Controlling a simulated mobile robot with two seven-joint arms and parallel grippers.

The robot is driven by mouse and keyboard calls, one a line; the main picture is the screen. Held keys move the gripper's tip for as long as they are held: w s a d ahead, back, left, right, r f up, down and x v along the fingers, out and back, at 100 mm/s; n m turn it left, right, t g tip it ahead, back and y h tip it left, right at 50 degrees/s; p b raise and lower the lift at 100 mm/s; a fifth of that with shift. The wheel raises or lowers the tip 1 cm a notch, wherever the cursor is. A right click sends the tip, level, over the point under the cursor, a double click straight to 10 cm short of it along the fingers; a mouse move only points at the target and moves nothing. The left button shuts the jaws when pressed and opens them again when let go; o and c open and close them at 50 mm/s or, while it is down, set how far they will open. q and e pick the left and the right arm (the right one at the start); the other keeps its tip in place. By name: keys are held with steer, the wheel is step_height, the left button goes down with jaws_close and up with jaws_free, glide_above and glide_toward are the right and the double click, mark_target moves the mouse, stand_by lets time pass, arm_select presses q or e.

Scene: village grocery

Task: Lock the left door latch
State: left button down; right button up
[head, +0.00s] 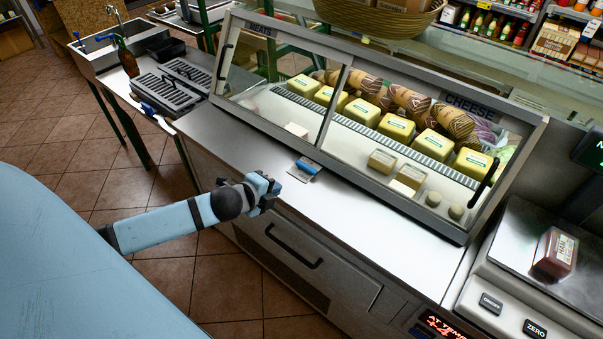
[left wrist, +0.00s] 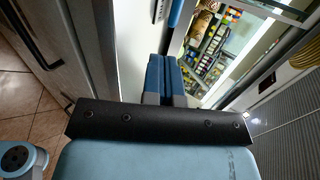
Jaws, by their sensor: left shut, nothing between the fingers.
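The display case has two glass doors in the head view. The left door (head: 290,85) has a dark upright handle (head: 225,61) at its far left edge; the right door (head: 405,135) has one (head: 486,178) at its right edge. Both doors look closed. I cannot make out a separate latch on the left door. My left gripper (head: 268,187) is shut and empty over the counter's front edge, apart from the doors. Its blue fingers show together in the left wrist view (left wrist: 165,75). My right gripper is not in view.
A small blue-and-white item (head: 305,168) lies on the steel counter (head: 350,205) just beyond my left gripper. A drawer with a black handle (head: 293,247) is below. Cheeses (head: 397,127) fill the case. A scale (head: 540,250) with a packet stands right.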

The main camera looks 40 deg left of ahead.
arm_select(q)
glide_toward(307, 172)
steer(key=w+f, duration=0.2)
steer(key=f, duration=0.1)
steer(key=shift+w+f, duration=0.15)
steer(key=shift+w, duration=0.05)
steer(key=shift+w+d, duration=0.15)
steer(key=shift+w, duration=1.05)
steer(key=shift+w+d+p, duration=0.1)
steer(key=shift+w+p, duration=0.2)
steer(key=shift+w, duration=0.35)
